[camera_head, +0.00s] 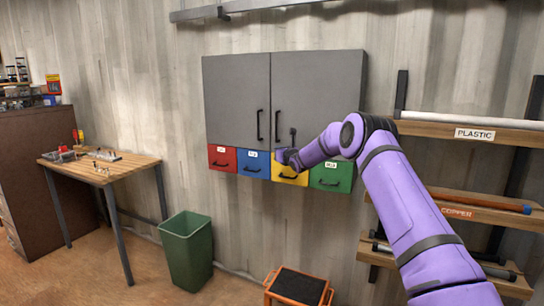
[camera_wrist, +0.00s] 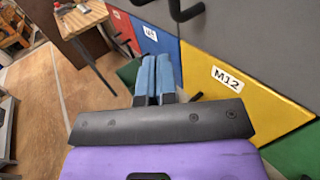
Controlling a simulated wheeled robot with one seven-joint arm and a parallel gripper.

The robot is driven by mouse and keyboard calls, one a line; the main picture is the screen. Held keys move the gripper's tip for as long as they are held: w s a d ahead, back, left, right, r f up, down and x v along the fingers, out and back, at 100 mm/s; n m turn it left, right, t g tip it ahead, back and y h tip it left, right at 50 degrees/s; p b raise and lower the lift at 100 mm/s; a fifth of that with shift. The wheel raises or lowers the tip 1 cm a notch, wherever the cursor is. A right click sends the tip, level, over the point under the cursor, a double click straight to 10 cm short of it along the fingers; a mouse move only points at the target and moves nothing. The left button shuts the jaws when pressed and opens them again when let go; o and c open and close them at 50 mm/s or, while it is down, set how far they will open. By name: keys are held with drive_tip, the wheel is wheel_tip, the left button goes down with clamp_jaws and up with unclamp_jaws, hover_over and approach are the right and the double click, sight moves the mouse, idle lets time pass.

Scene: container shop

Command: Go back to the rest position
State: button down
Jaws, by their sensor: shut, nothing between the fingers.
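My gripper (camera_wrist: 156,80) shows in the wrist view with its two blue-grey fingers side by side, shut and empty. In the head view my gripper (camera_head: 283,156) is at the end of my purple arm, in front of the wall cabinet's drawer row, between the blue drawer (camera_head: 255,171) and the yellow drawer (camera_head: 287,178). In the wrist view the yellow drawer front (camera_wrist: 250,85), labelled M12, is right of the fingers. The blue drawer front (camera_wrist: 158,45) is behind the fingertips. I cannot tell the exact gap to the drawers.
The grey cabinet (camera_head: 235,95) has closed doors, with a red drawer (camera_head: 221,164) and a green drawer (camera_head: 338,176) below. A green bin (camera_head: 186,255), an orange step stool (camera_head: 300,284) and a wooden table (camera_head: 118,168) stand below and left. Shelves (camera_head: 470,132) stand right of the arm.

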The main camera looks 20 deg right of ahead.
drive_tip(key=s+a+r+n+g+y, duration=0.35)
drive_tip(key=s+a+r+n, duration=0.6)
drive_tip(key=s, duration=0.35)
drive_tip(key=s+a+r+n+g+y, duration=0.35)
drive_tip(key=s+a+r+n, duration=0.55)
drive_tip(key=s, duration=0.4)
drive_tip(key=s+a+r+n+g, duration=0.1)
drive_tip(key=s+n+g, duration=0.15)
drive_tip(key=s, duration=0.65)
drive_tip(key=s+a+r+n+g, duration=0.15)
drive_tip(key=s+n, duration=0.25)
drive_tip(key=s, duration=0.6)
drive_tip(key=s+d+f+n+h, duration=0.3)
drive_tip(key=s, duration=0.7)
drive_tip(key=s+d+f+n+g+h, duration=0.1)
drive_tip(key=s+d+f+n+h, duration=0.2)
drive_tip(key=s, duration=0.7)
drive_tip(key=s+d+f+n+h, duration=0.3)
drive_tip(key=s+d, duration=0.2)
drive_tip(key=s, duration=0.5)
drive_tip(key=shift+g+h, duration=0.3)
drive_tip(key=shift+h, duration=0.1)
